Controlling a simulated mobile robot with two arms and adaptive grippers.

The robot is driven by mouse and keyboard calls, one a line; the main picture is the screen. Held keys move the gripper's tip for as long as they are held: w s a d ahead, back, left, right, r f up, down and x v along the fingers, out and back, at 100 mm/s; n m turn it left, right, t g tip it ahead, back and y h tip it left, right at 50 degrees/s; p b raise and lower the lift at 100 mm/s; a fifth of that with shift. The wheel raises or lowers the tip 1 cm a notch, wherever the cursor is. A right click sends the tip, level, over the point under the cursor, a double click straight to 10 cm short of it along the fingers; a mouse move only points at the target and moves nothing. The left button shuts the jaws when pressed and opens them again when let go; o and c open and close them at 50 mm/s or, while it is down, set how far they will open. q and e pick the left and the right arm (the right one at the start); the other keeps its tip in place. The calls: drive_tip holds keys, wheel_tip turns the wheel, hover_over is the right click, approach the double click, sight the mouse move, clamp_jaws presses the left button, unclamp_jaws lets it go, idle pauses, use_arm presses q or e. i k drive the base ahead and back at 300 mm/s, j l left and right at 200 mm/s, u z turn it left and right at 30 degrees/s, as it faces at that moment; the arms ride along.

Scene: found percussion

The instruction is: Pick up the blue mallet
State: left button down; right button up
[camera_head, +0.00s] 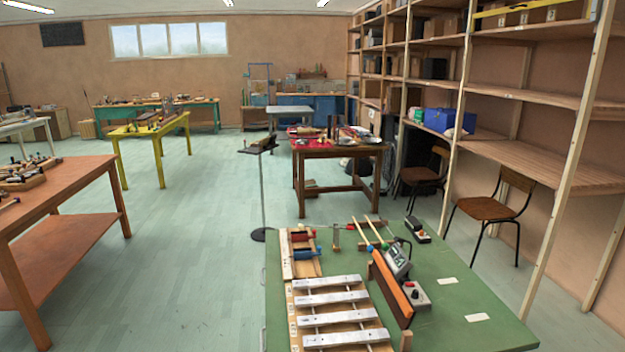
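A blue mallet-like cylinder (306,254) lies in a shallow wooden rack (286,262) at the left end of the green table (455,295). A red one (303,236) lies just beyond it in the same rack. They are small here, so I cannot make out full handles. Neither of my grippers is in view, and nothing is seen touching the blue piece.
A metal-bar instrument (333,298) stands just nearer than the rack. To its right are a long orange-brown board (391,289), grey boxes (397,260) and two thin sticks (362,232). The table's right side is mostly clear. A thin stand (262,195) rises beyond.

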sight(370, 248)
drive_tip(key=l+u, duration=0.15)
drive_tip(key=u, duration=0.35)
drive_tip(key=l+u, duration=0.35)
drive_tip(key=l, duration=0.45)
drive_tip(key=k+l+u, duration=0.1)
drive_tip(key=l+u, duration=0.2)
drive_tip(key=l, duration=0.5)
drive_tip(key=k+l, duration=0.1)
drive_tip(key=l, duration=0.75)
drive_tip(key=k+l, duration=0.15)
drive_tip(key=l, duration=0.3)
drive_tip(key=l+u, duration=0.1)
drive_tip(key=l, duration=0.3)
drive_tip(key=k+l, duration=0.15)
drive_tip(key=l, duration=0.3)
